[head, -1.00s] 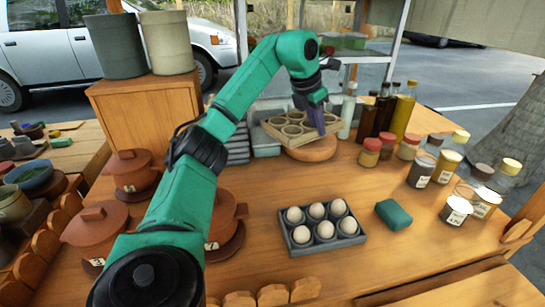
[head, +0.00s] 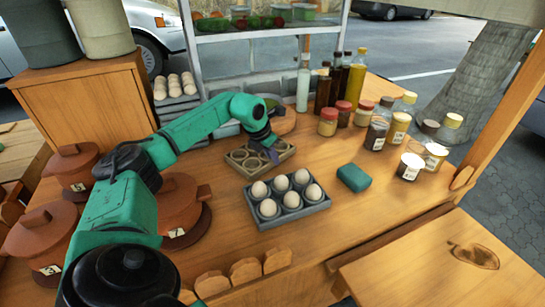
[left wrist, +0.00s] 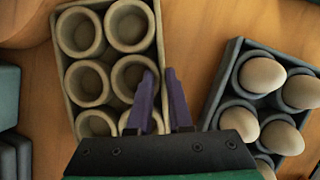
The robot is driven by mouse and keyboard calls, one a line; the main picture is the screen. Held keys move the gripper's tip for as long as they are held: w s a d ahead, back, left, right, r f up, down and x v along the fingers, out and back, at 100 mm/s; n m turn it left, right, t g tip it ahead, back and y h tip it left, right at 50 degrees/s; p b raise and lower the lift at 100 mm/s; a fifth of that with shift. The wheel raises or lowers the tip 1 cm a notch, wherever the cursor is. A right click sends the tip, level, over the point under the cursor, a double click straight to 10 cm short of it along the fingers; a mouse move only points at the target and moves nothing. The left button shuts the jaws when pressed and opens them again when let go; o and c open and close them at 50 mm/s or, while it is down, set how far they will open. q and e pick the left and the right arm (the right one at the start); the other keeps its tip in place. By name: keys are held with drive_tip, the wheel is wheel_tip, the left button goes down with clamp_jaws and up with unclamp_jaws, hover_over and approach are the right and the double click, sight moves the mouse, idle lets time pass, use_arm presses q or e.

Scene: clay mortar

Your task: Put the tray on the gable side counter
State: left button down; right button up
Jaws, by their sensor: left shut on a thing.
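The beige tray (head: 247,175) with several round, empty cups is over the main wooden counter (head: 330,225), behind the dark egg tray. My left gripper (head: 271,150) reaches it from the left and is shut on its near wall. The left wrist view shows the purple fingers (left wrist: 162,100) on both sides of the wall of the beige tray (left wrist: 159,40). I cannot tell whether the tray touches the counter. I cannot tell which surface is the gable side counter. My right gripper is out of view.
A dark tray (head: 292,213) of pale eggs sits close in front, with a teal block (head: 354,177) to its right. Jars and bottles (head: 355,80) stand behind. Clay pots (head: 178,205) are left. A lower wooden surface (head: 420,285) at bottom right looks clear apart from a leaf-shaped mark.

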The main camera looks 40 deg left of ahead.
use_arm(q)
drive_tip(key=shift+f, duration=0.1)
drive_tip(key=c, duration=0.8)
unclamp_jaws()
drive_tip(key=shift+c, duration=0.2)
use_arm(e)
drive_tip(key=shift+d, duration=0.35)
use_arm(q)
drive_tip(key=v, duration=1.2)
drive_tip(key=shift+b, duration=0.4)
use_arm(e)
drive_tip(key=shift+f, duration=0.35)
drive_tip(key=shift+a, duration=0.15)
